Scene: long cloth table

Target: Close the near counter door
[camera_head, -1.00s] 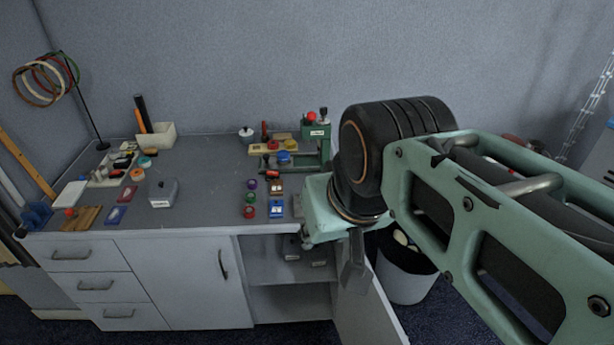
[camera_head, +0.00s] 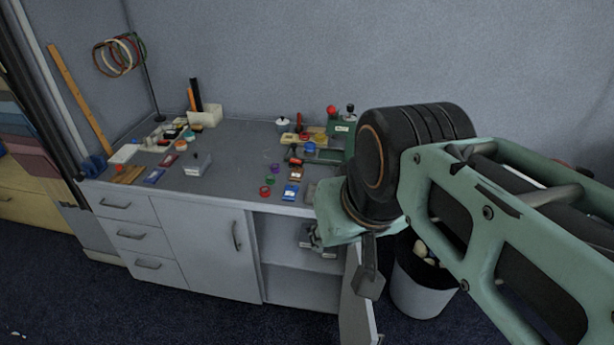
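The counter (camera_head: 225,155) has an open compartment on its right side. Its door (camera_head: 354,305) stands swung outward at the compartment's right edge, and its upper part is partly hidden by my arm. My gripper (camera_head: 370,282) hangs below the green wrist, in front of the door's upper part in the picture. I see only a grey finger-like part of it, so its opening does not show. Whether it touches the door cannot be told. The other counter door (camera_head: 210,250), with a dark curved handle, is shut.
Grey items (camera_head: 306,238) sit inside the compartment, above a shelf (camera_head: 290,258). A white bin (camera_head: 420,290) stands right of the open door. Three shut drawers (camera_head: 130,236) are at the left. Small tools and parts cover the counter top. The floor (camera_head: 200,320) in front is clear.

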